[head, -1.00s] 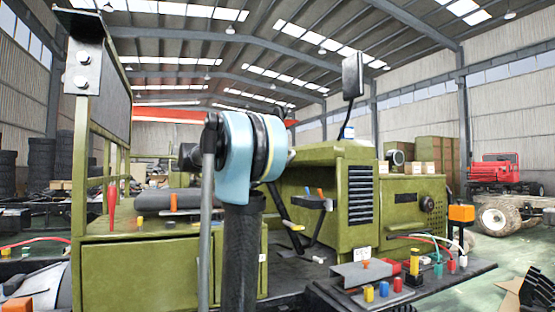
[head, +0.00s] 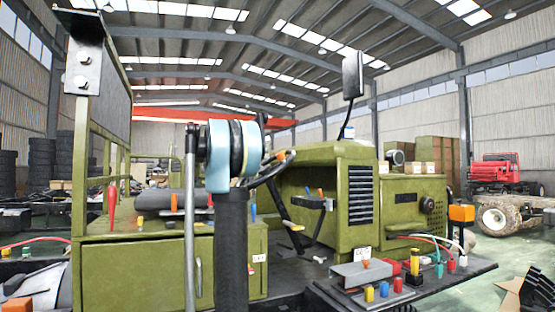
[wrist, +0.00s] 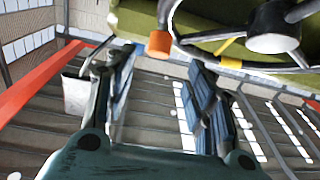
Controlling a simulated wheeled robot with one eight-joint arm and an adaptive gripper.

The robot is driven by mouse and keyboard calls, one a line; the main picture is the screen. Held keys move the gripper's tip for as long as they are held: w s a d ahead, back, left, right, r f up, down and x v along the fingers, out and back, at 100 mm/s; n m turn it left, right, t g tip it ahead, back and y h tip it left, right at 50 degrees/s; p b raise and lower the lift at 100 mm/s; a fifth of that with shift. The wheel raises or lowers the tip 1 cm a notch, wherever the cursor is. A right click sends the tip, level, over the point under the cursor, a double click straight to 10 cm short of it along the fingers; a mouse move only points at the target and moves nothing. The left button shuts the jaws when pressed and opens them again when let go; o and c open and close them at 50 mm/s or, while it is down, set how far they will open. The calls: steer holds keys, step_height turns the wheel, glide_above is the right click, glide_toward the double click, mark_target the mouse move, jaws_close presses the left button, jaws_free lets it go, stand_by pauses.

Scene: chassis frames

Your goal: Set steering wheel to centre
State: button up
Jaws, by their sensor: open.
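The steering wheel (head: 268,176) shows as a dark rim just right of my arm in the head view, partly hidden behind it, on a slanted dark column (head: 279,205). In the wrist view its curved rim, spokes and round hub (wrist: 273,28) fill the top right. A yellow mark (wrist: 230,62) is on the rim. An orange piece (wrist: 159,44) is at the rim's left side. My gripper (wrist: 162,85) is open with nothing between its fingers, and the orange piece shows beyond the gap. In the head view my arm hides the gripper.
The green hood (head: 335,160) stands right of the wheel. A dark shelf (head: 440,285) with coloured knobs and hoses is at lower right. A green box with a red pointed tool (head: 112,200) is at left. A black mirror (head: 352,74) rises on a stalk.

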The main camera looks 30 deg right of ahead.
mark_target(277, 155)
steer(key=d, duration=1)
jaws_close()
